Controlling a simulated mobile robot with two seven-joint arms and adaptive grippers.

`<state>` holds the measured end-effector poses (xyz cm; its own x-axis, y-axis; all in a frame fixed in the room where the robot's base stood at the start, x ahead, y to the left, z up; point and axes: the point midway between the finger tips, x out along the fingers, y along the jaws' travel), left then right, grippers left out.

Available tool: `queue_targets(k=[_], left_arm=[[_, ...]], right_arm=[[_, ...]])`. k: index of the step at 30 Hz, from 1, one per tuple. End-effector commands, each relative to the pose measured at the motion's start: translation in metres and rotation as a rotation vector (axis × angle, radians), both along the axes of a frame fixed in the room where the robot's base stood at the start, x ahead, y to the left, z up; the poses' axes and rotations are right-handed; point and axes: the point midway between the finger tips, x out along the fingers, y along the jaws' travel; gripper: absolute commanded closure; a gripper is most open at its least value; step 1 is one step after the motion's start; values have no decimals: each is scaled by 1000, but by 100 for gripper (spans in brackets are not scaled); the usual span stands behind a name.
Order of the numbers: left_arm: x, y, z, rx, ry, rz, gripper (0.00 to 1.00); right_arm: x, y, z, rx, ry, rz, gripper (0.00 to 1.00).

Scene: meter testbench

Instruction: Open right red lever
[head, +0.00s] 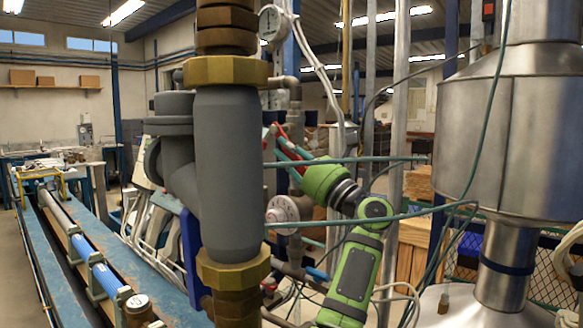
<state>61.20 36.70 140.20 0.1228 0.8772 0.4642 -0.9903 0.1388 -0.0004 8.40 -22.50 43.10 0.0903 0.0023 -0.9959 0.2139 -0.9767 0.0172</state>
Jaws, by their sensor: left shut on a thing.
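A green and dark grey arm of mine reaches up from the bottom, right of the centre, behind the big grey pipe body. My left gripper (281,145) is at its upper end, right beside the pipe, and points up and left. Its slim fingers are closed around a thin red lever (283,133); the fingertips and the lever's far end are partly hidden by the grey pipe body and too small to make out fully. My right gripper is not in view.
The grey pipe body (227,175) with brass nuts stands upright in front. Thin green hoses (350,160) cross near my arm. A large steel vessel (495,140) stands at the right. A blue bench (70,275) with pipes runs along the left.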

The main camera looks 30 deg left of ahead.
Motion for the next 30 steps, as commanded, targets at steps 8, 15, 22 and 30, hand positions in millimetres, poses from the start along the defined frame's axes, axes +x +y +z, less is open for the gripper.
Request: queue_targets(k=[8, 15, 22, 30], left_arm=[[0, 1, 1, 17, 0, 4, 100], [0, 1, 1, 16, -1, 3, 56], [0, 1, 0, 15, -1, 0, 56], [-3, -27, -15, 14, 0, -2, 56]], right_arm=[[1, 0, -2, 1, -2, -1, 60], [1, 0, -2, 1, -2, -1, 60], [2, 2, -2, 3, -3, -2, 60], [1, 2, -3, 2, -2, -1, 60]])
